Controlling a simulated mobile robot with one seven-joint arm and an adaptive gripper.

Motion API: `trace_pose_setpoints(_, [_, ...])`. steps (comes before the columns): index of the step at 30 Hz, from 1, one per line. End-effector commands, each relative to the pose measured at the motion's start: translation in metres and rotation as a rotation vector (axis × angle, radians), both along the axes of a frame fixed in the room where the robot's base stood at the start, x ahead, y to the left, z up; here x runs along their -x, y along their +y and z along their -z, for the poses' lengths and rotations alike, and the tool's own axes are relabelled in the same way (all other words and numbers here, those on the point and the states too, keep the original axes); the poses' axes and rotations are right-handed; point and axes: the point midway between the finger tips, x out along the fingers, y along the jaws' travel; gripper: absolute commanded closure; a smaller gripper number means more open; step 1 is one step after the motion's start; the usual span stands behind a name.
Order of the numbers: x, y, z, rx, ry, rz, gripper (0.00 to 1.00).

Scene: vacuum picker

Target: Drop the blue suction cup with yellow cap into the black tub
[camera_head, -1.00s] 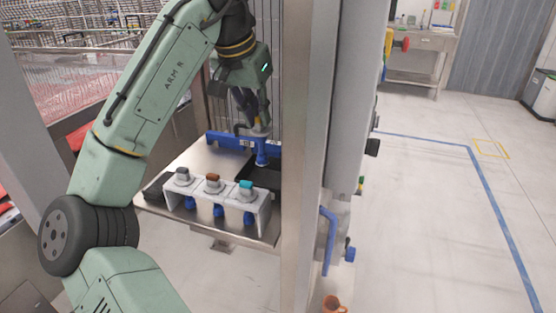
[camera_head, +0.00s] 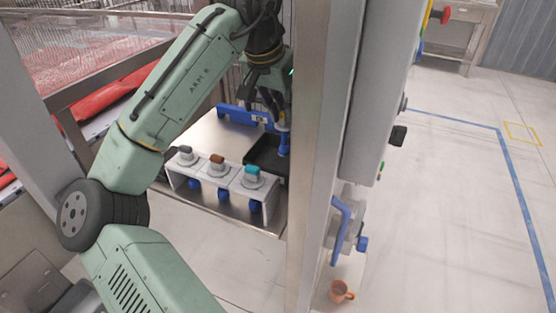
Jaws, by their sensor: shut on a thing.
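My gripper (camera_head: 280,112) is shut on the blue suction cup (camera_head: 284,140), gripping it near its top. Only a little of the yellow cap shows between the fingers. The cup hangs upright, in line with the right part of the black tub (camera_head: 256,160). I cannot tell whether its lower end is above the tub or inside it. The tub sits on the metal table behind a white rack, and its right end is partly hidden by the steel post.
The white rack (camera_head: 233,188) holds three blue suction cups with grey (camera_head: 186,150), brown (camera_head: 217,160) and teal (camera_head: 252,172) caps. A blue holder (camera_head: 236,115) stands at the table's back. A tall steel post (camera_head: 316,130) stands close to the gripper's right.

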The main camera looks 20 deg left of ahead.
Motion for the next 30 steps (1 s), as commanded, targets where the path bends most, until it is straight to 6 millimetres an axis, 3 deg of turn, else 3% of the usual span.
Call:
trace_pose_setpoints(10, [0.0002,0.0000,0.0040,0.000,0.000,0.000,1.00])
trace_pose_setpoints(11, [0.0002,0.0000,0.0040,0.000,0.000,0.000,0.86])
trace_pose_setpoints(21, [0.0001,0.0000,0.0038,0.000,0.000,0.000,0.64])
trace_pose_setpoints(30, [0.0004,0.0001,0.0029,0.000,0.000,0.000,0.64])
